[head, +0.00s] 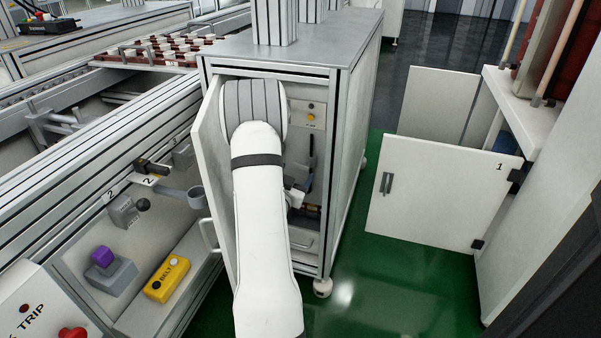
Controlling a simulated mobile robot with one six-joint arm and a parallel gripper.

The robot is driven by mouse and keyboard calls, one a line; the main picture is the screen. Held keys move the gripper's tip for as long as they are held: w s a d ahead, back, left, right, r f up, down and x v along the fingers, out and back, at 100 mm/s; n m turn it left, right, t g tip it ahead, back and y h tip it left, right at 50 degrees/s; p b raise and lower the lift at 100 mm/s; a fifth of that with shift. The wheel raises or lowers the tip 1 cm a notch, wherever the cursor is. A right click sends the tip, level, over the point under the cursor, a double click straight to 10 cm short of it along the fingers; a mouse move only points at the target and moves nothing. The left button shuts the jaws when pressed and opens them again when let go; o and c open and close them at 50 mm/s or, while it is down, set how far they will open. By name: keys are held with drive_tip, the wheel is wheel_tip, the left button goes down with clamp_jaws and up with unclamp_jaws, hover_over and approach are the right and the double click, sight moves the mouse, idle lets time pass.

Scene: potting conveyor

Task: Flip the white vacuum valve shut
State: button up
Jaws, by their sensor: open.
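A grey-white cabinet (345,140) stands in the middle of the head view with its door (213,150) swung open to the left. My white arm reaches up in front of the opening and hides much of the inside. What looks like part of my gripper (295,188) shows just right of the arm, inside the cabinet; its jaws are open, and I see nothing held. I cannot make out the white vacuum valve; it may be hidden behind my arm. A small panel with a yellow button (311,117) is on the cabinet's inside wall.
A white door marked 1 (440,192) hangs open on the right. Green floor (400,285) is clear between them.

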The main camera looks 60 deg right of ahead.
drive_tip(key=shift+x, duration=1.4)
drive_tip(key=shift+c, duration=0.5)
drive_tip(key=c, duration=0.9)
drive_tip(key=shift+w+a+f+n, duration=0.1)
drive_tip(key=shift+n, duration=0.65)
drive_tip(key=shift+w+f+n, duration=0.1)
drive_tip(key=shift+w+n, duration=0.05)
drive_tip(key=shift+n, duration=0.6)
drive_tip(key=o, duration=1)
drive_tip(key=shift+s, duration=0.15)
drive_tip(key=p+v, duration=0.2)
drive_tip(key=v, duration=0.5)
drive_tip(key=shift+a, duration=0.35)
